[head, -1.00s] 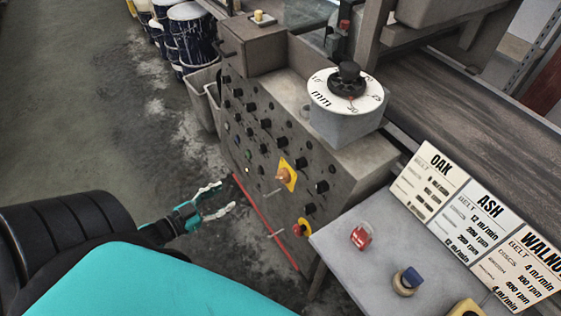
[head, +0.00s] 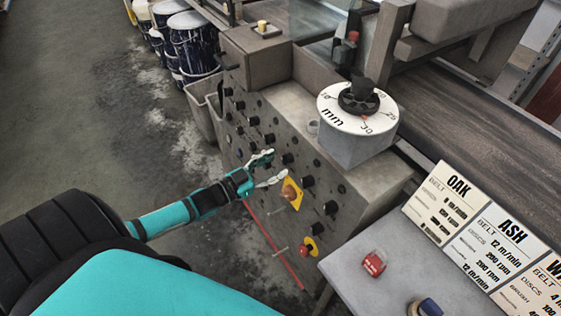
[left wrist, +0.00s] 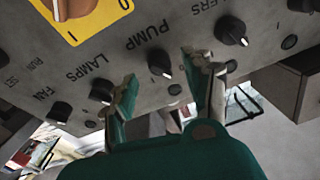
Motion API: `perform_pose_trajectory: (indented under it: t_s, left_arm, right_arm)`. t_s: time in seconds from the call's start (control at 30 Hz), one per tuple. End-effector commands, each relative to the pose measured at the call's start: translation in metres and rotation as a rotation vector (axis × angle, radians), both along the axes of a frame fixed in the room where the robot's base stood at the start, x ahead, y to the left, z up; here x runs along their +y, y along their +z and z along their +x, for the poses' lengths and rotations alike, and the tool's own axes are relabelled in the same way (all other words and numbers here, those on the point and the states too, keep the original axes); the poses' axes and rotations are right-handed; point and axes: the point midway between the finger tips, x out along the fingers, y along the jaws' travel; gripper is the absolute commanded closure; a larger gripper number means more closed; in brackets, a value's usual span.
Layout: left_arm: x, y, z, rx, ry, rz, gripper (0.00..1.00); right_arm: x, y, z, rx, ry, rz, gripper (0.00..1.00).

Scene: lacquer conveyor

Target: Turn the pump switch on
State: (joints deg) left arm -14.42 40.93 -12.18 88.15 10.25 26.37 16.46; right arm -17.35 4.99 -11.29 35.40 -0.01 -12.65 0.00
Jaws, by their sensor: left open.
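The pump switch (left wrist: 160,63) is a small black knob with a pale pointer mark beside the word PUMP on the grey control panel (head: 262,160). In the left wrist view it shows between the two fingertips. My left gripper (head: 276,168) is open in front of the panel in the head view, its fingers pointing at the panel; in the left wrist view its fingers (left wrist: 166,78) stand apart on either side of the knob. I cannot tell whether either finger touches it. In the head view I cannot single out the pump knob. My right gripper is not in view.
Neighbouring knobs are close by: the lamps knob (left wrist: 101,91), the fan knob (left wrist: 60,112) and another black knob (left wrist: 231,31). A yellow-plated switch (head: 290,192) and a red button on yellow (head: 308,246) sit lower on the panel. A grey table (head: 385,275) stands to the right.

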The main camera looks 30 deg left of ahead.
Motion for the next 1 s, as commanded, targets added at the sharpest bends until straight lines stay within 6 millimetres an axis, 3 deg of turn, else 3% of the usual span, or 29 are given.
perform_pose_trajectory:
  t_s: [0.2, 0.57, 0.93, 1.0]
  left_arm:
    - [-0.008, 0.0, 0.021, -0.001, 0.001, 0.001, 0.48]
    - [-0.009, -0.001, 0.024, 0.001, 0.0, 0.0, 0.5]
    - [-0.009, 0.0, 0.024, 0.0, 0.0, 0.0, 0.98]
    - [-0.009, 0.0, 0.024, 0.0, 0.0, 0.0, 1.0]
  right_arm:
    - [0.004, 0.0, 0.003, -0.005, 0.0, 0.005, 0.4]
    - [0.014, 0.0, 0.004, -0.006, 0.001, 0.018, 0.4]
    - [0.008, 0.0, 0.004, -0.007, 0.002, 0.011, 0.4]
    - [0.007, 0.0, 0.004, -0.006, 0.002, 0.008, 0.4]
